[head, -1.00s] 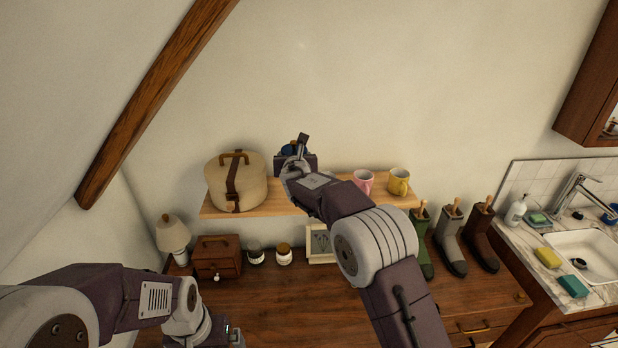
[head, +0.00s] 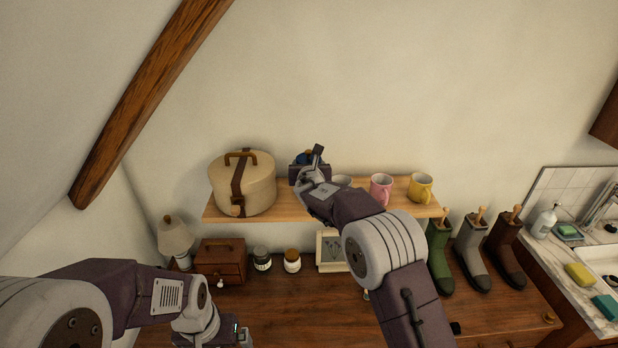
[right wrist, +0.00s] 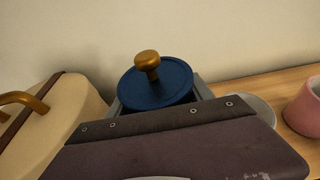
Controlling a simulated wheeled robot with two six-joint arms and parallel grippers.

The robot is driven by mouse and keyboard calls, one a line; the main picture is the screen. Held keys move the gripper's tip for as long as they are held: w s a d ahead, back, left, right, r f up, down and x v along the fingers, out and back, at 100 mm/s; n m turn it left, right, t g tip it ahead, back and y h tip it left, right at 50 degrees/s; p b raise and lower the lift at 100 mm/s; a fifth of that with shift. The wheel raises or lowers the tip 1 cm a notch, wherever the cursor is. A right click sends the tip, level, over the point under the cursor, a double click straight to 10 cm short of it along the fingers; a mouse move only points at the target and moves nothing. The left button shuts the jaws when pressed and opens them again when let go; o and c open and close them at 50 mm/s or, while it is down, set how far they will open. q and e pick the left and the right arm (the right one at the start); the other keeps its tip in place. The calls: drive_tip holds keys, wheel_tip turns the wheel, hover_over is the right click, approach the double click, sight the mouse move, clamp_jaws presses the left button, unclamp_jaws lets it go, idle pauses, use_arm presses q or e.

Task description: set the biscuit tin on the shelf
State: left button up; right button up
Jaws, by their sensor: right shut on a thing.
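The biscuit tin is a blue round tin with a gold knob on its lid (right wrist: 165,82); its top also shows as a bit of blue in the head view (head: 305,156). My right gripper (head: 306,172) is shut on it, with grey fingers (right wrist: 205,88) on either side. The tin is over the wooden shelf (head: 285,207), between a cream round box and the mugs. Its base is hidden, so I cannot tell whether it touches the shelf. My left gripper (head: 238,338) is low at the bottom edge, its fingers not clearly visible.
The cream box (head: 262,187) with a brown strap stands close left of the tin. A pale mug (head: 342,181), a pink mug (head: 381,189) and a yellow mug (head: 420,188) stand to the right. Jars, a small chest (head: 220,262) and boots are below.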

drive_tip(key=shift+s+f, duration=0.2)
drive_tip(key=shift+f, duration=0.4)
drive_tip(key=shift+s+f, duration=0.15)
drive_tip(key=shift+f, duration=0.4)
drive_tip(key=shift+w, duration=0.15)
drive_tip(key=o, duration=1.5)
drive_tip(key=shift+f, duration=0.1)
use_arm(q)
drive_tip(key=shift+s+f, duration=0.25)
drive_tip(key=shift+f, duration=0.2)
use_arm(e)
drive_tip(key=shift+s+b, duration=0.4)
drive_tip(key=shift+b, duration=0.15)
use_arm(q)
wheel_tip(320, 180, down, 5)
drive_tip(key=b, duration=0.4)
drive_tip(key=shift+r, duration=0.15)
use_arm(e)
drive_tip(key=v, duration=1.1)
drive_tip(key=shift+r, duration=0.25)
